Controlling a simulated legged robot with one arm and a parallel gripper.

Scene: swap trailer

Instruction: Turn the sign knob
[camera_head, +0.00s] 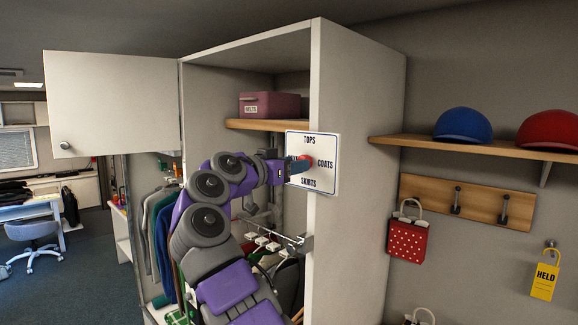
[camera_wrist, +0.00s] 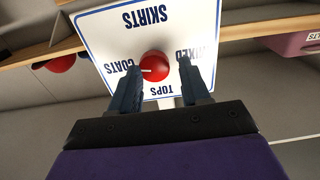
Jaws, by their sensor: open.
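The white sign (camera_head: 310,148) with a blue border is on the front edge of the wardrobe's right side panel. It reads TOPS at the top, COATS at the right and SKIRTS at the bottom; MIXED shows in the wrist view. The red round knob (camera_wrist: 155,66) sits at the sign's middle, with a white pointer mark aimed at COATS. In the head view my gripper (camera_head: 297,166) covers much of the knob. In the wrist view my gripper (camera_wrist: 158,80) is open, its two dark fingers on either side of the knob. I cannot tell whether they touch it.
The wardrobe's right panel (camera_head: 358,150) stands beside the sign. A shelf (camera_head: 265,125) with a maroon box (camera_head: 269,104) is behind my gripper. Hanging clothes (camera_head: 155,230) are left of my arm. A wall shelf (camera_head: 400,141) with caps is at the right.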

